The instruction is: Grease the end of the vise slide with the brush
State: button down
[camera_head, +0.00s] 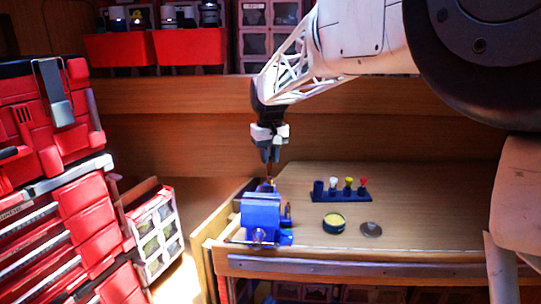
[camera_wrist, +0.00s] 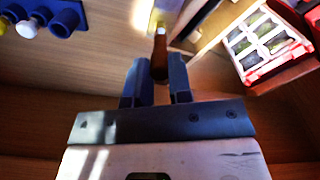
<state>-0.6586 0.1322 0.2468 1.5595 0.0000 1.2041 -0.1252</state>
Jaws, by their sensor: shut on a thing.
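My gripper (camera_head: 270,158) is above the far end of the blue vise (camera_head: 262,214), fingers pointing down. It is shut on the brush, whose brown handle shows between the fingertips in the wrist view (camera_wrist: 159,58). In the head view the thin brush (camera_head: 269,173) points down to the back of the vise. The vise body hides most of the slide end, and I cannot tell if the bristles touch it. An open tin of yellow grease (camera_head: 334,221) stands on the bench right of the vise, its round lid (camera_head: 371,229) beside it.
A blue rack (camera_head: 341,195) with white, yellow and red-topped items stands behind the tin; it also shows in the wrist view (camera_wrist: 65,18). The bench (camera_head: 430,215) is clear to the right. Red tool boxes (camera_head: 85,215) and a small drawer cabinet (camera_head: 158,235) stand left.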

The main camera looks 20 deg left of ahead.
jog(key=shift+s, duration=0.1)
dwell(0.3)
jog(key=shift+s+a, duration=0.1)
jog(key=shift+s, duration=0.45)
jog(key=shift+s, duration=0.4)
dwell(0.3)
jog(key=shift+w+a, duration=0.1)
jog(key=shift+w, duration=0.15)
jog(key=shift+w+a+f, duration=0.1)
jog(key=shift+w, duration=0.25)
jog(key=shift+w, duration=0.1)
dwell(0.6)
jog(key=shift+w+a, duration=0.1)
jog(key=shift+w, duration=0.1)
jog(key=shift+w+a, duration=0.1)
jog(key=shift+w, duration=0.35)
jog(key=shift+w+a, duration=0.15)
jog(key=shift+w, duration=0.2)
